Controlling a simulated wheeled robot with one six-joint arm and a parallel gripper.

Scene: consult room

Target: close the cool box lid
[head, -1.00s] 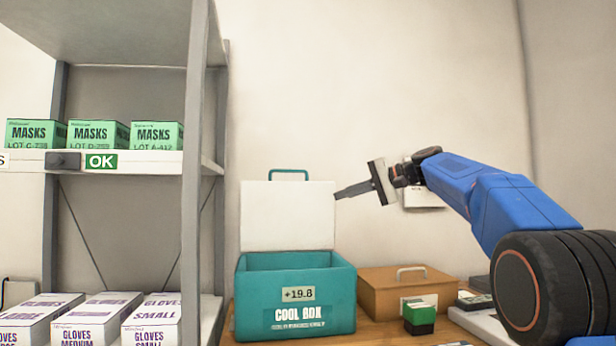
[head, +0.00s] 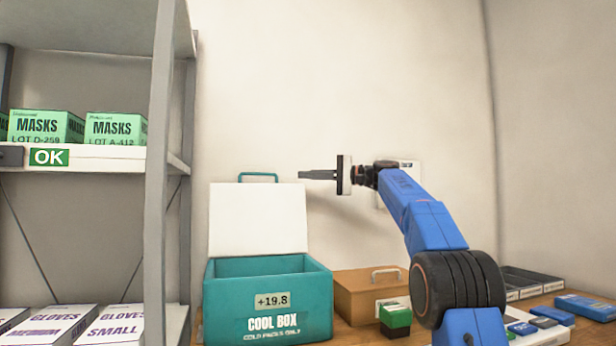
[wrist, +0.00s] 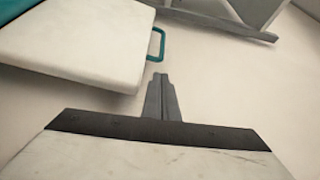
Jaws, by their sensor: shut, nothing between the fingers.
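My gripper (head: 302,174) is shut and empty, pointing left, near the lid's top right corner. In the wrist view the closed fingertips (wrist: 159,76) are just short of the lid and handle, apart from both.
A grey shelf (head: 165,150) with mask and glove boxes stands left of the cool box. A brown case (head: 362,293) and a green block (head: 396,318) are to its right. Trays (head: 530,282) and blue items lie at the far right. The wall is close behind.

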